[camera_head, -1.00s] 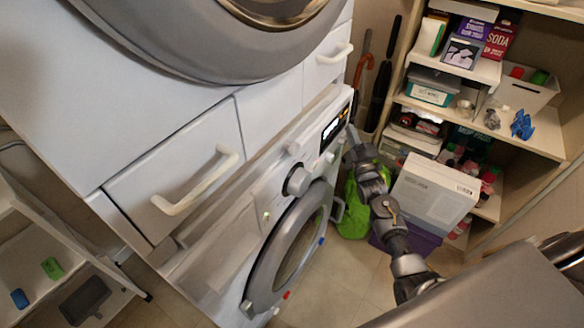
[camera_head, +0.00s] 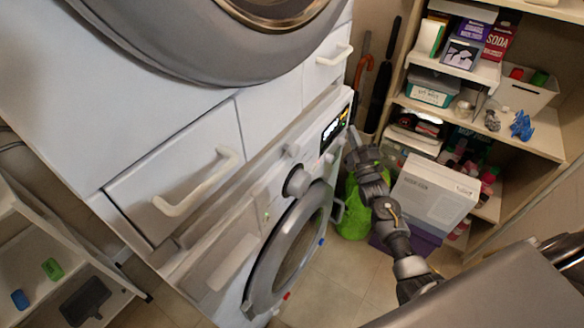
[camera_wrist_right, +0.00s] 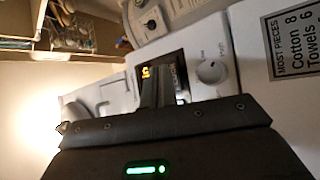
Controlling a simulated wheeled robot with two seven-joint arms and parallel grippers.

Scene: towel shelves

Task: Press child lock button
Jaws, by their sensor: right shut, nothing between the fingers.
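The lower white washing machine has a front control panel with a round dial (camera_head: 297,181) and a dark lit display (camera_head: 335,126). The child lock button is too small to tell apart on the panel. My right gripper (camera_head: 354,134) is shut and empty, close to the panel just right of the display. In the right wrist view its closed fingers (camera_wrist_right: 157,84) point at the panel and cover part of the display (camera_wrist_right: 147,72). The dial (camera_wrist_right: 211,72) shows to the right of them. I cannot tell whether the fingertips touch the panel. My left gripper is not in view.
A second machine (camera_head: 190,60) is stacked above, with white drawer handles (camera_head: 197,183) between. Shelves with boxes and bins stand at right, near a white box (camera_head: 434,190) and a green bag (camera_head: 352,215) beside my right arm. A white rack (camera_head: 40,240) stands at left.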

